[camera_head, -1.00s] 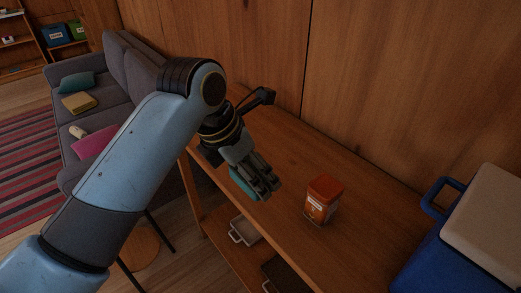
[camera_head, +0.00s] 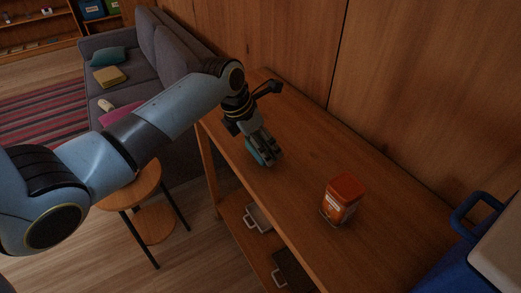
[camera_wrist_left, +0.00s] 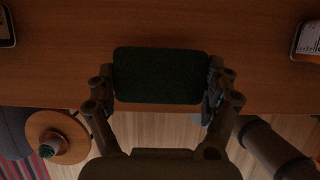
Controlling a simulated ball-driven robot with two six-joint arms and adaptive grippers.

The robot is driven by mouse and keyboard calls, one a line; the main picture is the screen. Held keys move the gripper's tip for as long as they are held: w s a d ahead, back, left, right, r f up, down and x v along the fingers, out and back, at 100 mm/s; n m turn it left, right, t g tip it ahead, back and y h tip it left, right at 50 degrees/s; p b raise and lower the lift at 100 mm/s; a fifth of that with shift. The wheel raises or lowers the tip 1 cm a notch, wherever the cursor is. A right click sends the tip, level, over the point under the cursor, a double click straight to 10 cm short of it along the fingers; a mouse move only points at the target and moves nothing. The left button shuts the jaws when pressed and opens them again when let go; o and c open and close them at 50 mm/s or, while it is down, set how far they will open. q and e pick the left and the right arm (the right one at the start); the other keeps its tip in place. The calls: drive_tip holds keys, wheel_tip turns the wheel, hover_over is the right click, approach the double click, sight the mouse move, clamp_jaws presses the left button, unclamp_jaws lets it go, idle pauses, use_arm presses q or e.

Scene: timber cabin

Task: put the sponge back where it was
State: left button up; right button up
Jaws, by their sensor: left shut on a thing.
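The sponge is a dark teal block. In the head view only a narrow teal side of the sponge (camera_head: 254,152) shows beside my left fingers. In the left wrist view the sponge (camera_wrist_left: 160,75) lies flat across the gap between the fingers and looks almost black-green. My left gripper (camera_head: 268,154) is shut on it, over the wooden shelf unit's top (camera_head: 300,180) near its front edge. I cannot tell whether the sponge touches the wood. My right gripper is in neither view.
An orange-red tin (camera_head: 342,198) stands on the same top, right of my left gripper. A blue cooler (camera_head: 470,225) is at the right. Grey-handled trays (camera_head: 257,218) sit on the lower shelf. A round stool (camera_head: 140,188) and grey sofa (camera_head: 165,60) stand left.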

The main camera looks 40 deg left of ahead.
use_arm(q)
wheel_tip(320, 180, down, 2)
drive_tip(key=shift+f, duration=0.4)
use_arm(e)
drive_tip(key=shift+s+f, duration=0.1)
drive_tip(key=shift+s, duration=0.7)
use_arm(q)
drive_tip(key=o, duration=0.6)
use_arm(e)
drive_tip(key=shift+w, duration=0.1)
use_arm(q)
drive_tip(key=shift+s+r, duration=0.1)
drive_tip(key=shift+r, duration=0.15)
drive_tip(key=p+v, duration=0.1)
drive_tip(key=v, duration=1)
drive_tip(key=shift+s+r, duration=0.15)
drive_tip(key=shift+r, duration=0.15)
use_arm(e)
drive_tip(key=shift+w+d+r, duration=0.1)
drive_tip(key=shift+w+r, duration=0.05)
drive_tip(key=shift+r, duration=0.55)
